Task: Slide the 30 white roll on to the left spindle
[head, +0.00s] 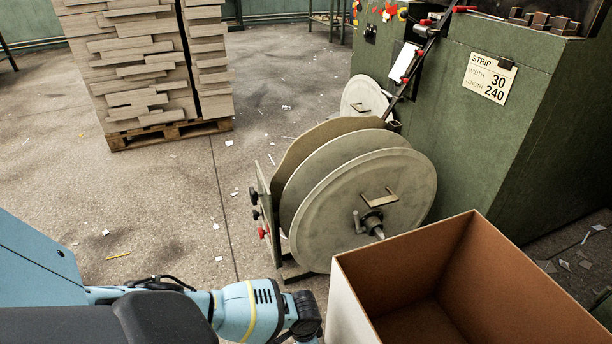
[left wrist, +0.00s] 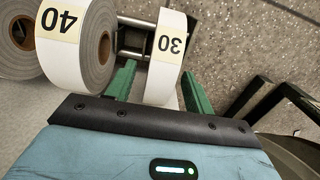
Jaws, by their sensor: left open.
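In the left wrist view the white roll labelled 30 (left wrist: 165,58) shows with its label upside down. My left gripper (left wrist: 159,72) has its two green fingers apart, one on each side of this roll. I cannot tell whether the fingers touch it. In the head view a spindle (head: 376,228) with a metal hub sticks out of large pale round discs (head: 330,215) beside the green machine. I see no roll on its protruding end. A smaller disc (head: 362,98) shows behind; I cannot tell which is the left spindle. My right gripper is not in view.
A white roll labelled 40 (left wrist: 68,50) stands left of the 30 roll, near metal rods (left wrist: 135,54). An open cardboard box (head: 345,302) is in front of the discs. The green machine (head: 450,140) bears a strip sign (head: 487,78). Stacked greyboard (head: 135,60) stands at the back left.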

